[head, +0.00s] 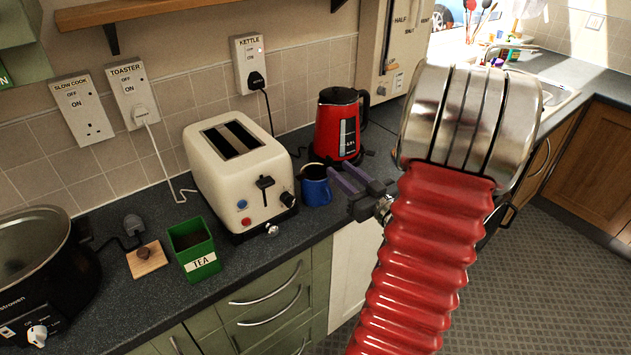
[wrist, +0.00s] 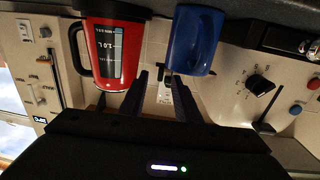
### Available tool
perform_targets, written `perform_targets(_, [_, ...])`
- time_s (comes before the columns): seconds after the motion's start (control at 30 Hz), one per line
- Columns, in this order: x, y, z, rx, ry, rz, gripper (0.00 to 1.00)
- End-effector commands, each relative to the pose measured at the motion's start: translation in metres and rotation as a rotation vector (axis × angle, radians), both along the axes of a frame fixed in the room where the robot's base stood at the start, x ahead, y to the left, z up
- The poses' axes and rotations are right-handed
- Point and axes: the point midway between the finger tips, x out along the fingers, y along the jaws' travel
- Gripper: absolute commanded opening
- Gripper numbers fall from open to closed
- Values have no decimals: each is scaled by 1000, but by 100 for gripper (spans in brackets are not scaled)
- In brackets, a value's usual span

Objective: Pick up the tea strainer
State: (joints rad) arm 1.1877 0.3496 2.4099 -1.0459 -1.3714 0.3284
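I cannot make out a tea strainer in either view. A blue mug (head: 316,190) stands on the counter between the toaster and the kettle, and its inside looks dark. It also shows in the wrist view (wrist: 194,42), which appears upside down. My gripper (head: 338,175) is just right of the mug in the head view, above the counter's front edge. Its two dark purple fingers are apart with nothing between them. In the wrist view the gripper (wrist: 156,76) shows a gap between its fingers, below the kettle and mug.
A red kettle (head: 337,130) stands behind my gripper. A cream toaster (head: 238,178) is left of the mug. Further left are a green TEA tin (head: 196,254), a square wooden lid (head: 146,261) and a black slow cooker (head: 45,275). The counter before the tin is clear.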

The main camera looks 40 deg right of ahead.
Motion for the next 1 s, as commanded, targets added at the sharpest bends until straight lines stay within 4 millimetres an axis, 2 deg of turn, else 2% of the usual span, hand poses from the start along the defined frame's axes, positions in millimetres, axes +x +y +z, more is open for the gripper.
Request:
perform_targets(0.13, [9, -1, 0, 0, -1, 1, 30])
perform_targets(0.57, [14, -2, 0, 0, -1, 1, 30])
perform_targets(0.9, [53, -8, 0, -1, 0, 1, 30])
perform_targets(1.0, [59, -10, 0, 0, 0, -1, 30])
